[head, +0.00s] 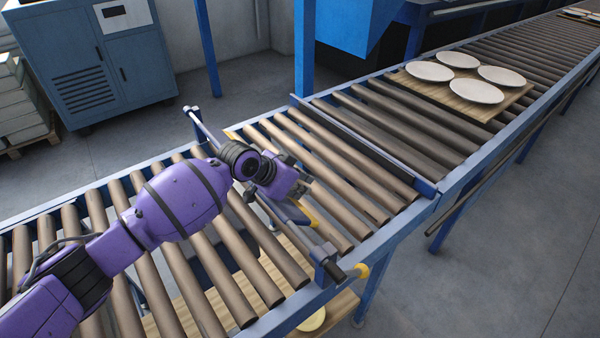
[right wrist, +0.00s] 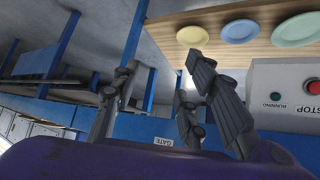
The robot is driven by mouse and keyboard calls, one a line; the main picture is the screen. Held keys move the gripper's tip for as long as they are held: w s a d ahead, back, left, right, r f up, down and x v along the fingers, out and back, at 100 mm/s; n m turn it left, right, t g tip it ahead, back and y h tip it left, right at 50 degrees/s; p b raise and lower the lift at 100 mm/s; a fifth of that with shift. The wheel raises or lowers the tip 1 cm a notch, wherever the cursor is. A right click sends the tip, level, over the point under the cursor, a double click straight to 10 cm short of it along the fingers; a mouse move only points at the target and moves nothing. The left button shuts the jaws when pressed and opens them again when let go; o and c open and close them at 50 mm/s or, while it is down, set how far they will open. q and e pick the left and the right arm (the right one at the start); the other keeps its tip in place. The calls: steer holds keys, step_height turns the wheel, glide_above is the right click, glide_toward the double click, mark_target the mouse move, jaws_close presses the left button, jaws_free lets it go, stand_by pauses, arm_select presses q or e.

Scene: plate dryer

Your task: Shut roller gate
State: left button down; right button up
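The roller gate (head: 345,178) is the short section of brown rollers in the conveyor, between a dark crossbar on its right and a metal bar near my left gripper. It lies about level with the rollers on both sides. My purple left arm reaches over the rollers from the left. My left gripper (head: 285,188) is at the gate's left edge, close to the metal bar; its fingers are partly hidden, so contact and opening are unclear. In the right wrist view my right gripper (right wrist: 165,105) has its dark fingers spread, with nothing between them. A GATE label (right wrist: 164,142) shows behind it.
A wooden board (head: 490,111) with several white plates rests on the rollers at right. A blue cabinet (head: 100,60) stands at back left. The right wrist view shows a control box (right wrist: 285,98) with green and red buttons, and plates on a board above. Floor at right is clear.

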mark_target(296, 202)
arm_select(q)
steer(key=g+y, duration=0.1)
steer(key=f+g+y, duration=0.1)
steer(key=y, duration=0.1)
steer(key=shift+w+p, duration=0.2)
steer(key=shift+p, duration=0.1)
steer(key=f+y, duration=0.1)
steer(key=s+a+f+g+y, duration=0.1)
steer(key=f+g+y, duration=0.1)
steer(key=shift+s+a+f, duration=0.15)
steer(key=shift+a+f, duration=0.25)
steer(key=shift+s+a+f+g+y+b, duration=0.2)
steer(key=shift+a+f+g+y+b, duration=0.15)
steer(key=shift+y, duration=0.25)
steer(key=shift+s+a+f, duration=0.2)
steer(key=shift+a+f, duration=0.1)
steer(key=shift+f, duration=0.05)
steer(key=shift+s+a+f, duration=0.15)
steer(key=shift+a, duration=0.1)
arm_select(e)
steer(key=shift+s+a+f, duration=0.1)
steer(key=shift+s+a, duration=0.15)
steer(key=shift+a, duration=0.2)
steer(key=shift+w, duration=0.1)
